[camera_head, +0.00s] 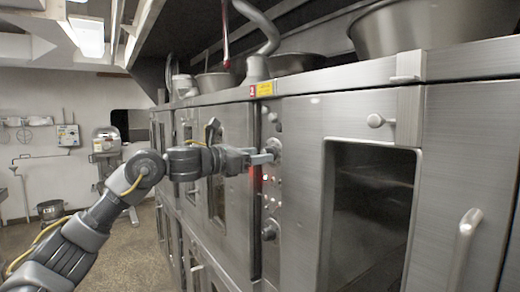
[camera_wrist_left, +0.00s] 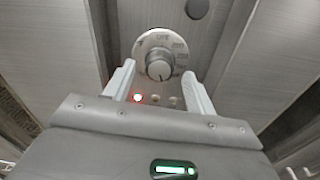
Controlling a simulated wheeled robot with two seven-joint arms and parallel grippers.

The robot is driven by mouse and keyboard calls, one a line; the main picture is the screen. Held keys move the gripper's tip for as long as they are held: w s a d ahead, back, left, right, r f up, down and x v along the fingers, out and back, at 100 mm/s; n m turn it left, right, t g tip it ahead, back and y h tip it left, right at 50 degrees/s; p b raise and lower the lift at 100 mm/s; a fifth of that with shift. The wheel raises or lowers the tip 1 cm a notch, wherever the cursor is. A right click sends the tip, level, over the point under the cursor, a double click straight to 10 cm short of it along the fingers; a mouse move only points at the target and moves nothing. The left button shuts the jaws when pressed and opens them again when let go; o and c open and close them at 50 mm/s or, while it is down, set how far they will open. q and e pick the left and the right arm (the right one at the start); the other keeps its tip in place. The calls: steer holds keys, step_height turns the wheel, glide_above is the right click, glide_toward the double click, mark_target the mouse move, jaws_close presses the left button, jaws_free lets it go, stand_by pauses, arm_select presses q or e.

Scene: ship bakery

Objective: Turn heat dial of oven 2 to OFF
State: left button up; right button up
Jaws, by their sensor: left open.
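The heat dial (camera_wrist_left: 159,64) is a round silver knob on a pale plate with printed markings. The word OFF appears at the top of the plate in the left wrist view. A small mark shows low on the knob, but its exact setting is hard to read. My left gripper (camera_head: 262,157) is open in front of the oven's control strip, at the upper dial (camera_head: 274,145). In the left wrist view its two fingers (camera_wrist_left: 158,74) stand on either side of the knob's lower part; I cannot tell whether they touch it. My right gripper is not in view.
A red and a yellow label (camera_head: 265,89) sit above the control strip. Another knob (camera_head: 270,229) is lower on it. A red light (camera_wrist_left: 137,97) glows below the dial. An oven door with a window (camera_head: 368,205) and handle (camera_head: 467,235) are to the right. Metal bowls (camera_head: 430,28) stand on top.

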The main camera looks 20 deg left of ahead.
arm_select(q)
steer(key=shift+x, duration=0.75)
steer(key=shift+c, duration=0.4)
steer(key=c, duration=0.9)
